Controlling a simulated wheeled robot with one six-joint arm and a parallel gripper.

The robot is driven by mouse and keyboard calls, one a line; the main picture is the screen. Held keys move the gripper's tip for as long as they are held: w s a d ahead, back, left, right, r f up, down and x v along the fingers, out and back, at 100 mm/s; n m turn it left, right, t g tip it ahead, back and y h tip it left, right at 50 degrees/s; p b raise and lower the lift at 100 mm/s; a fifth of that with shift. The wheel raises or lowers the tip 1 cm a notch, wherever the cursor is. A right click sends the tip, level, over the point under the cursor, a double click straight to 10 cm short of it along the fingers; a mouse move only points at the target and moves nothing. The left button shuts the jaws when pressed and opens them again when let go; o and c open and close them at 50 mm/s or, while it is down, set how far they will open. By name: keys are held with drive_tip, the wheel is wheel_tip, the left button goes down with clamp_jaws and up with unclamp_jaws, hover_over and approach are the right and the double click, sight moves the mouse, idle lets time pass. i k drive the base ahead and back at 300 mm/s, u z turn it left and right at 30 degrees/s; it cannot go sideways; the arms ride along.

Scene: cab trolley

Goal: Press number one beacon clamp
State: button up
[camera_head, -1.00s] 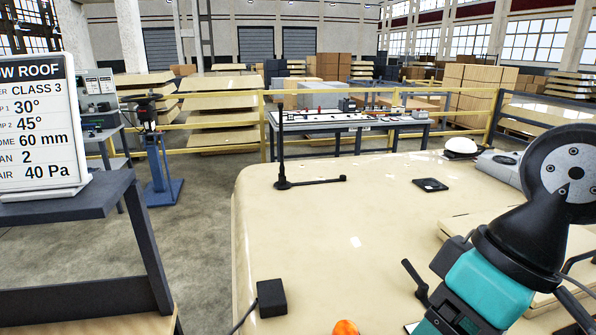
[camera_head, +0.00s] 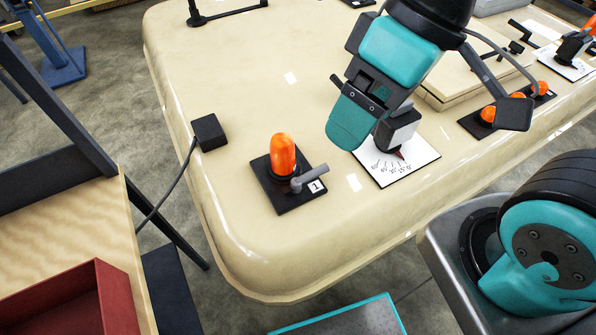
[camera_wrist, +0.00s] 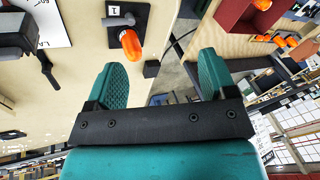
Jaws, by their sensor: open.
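The number one beacon (camera_head: 284,155) is an orange dome on a black square plate, with a grey clamp lever (camera_head: 310,179) beside it and a white label "1" (camera_head: 317,187). It stands near the front left corner of the cream roof panel (camera_head: 240,230). My gripper (camera_wrist: 160,72) is open and empty in the wrist view, fingers apart. In the head view one teal finger (camera_head: 347,125) shows above the roof, right of the beacon and apart from it. The beacon also shows in the wrist view (camera_wrist: 131,44), upper left of the fingers, with its lever (camera_wrist: 118,20) beside it.
A black box (camera_head: 210,132) with a cable sits left of the beacon. A white angle-scale card (camera_head: 400,165) with a black device lies right, near my gripper. More orange beacons (camera_head: 488,114) stand further right. A red bin (camera_head: 75,305) is at lower left. Bare roof surrounds the beacon.

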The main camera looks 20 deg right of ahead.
sight(296, 187)
drive_tip(key=k, duration=1)
drive_tip(key=z, duration=1.55)
drive_tip(key=i, duration=1.3)
drive_tip(key=u, duration=2)
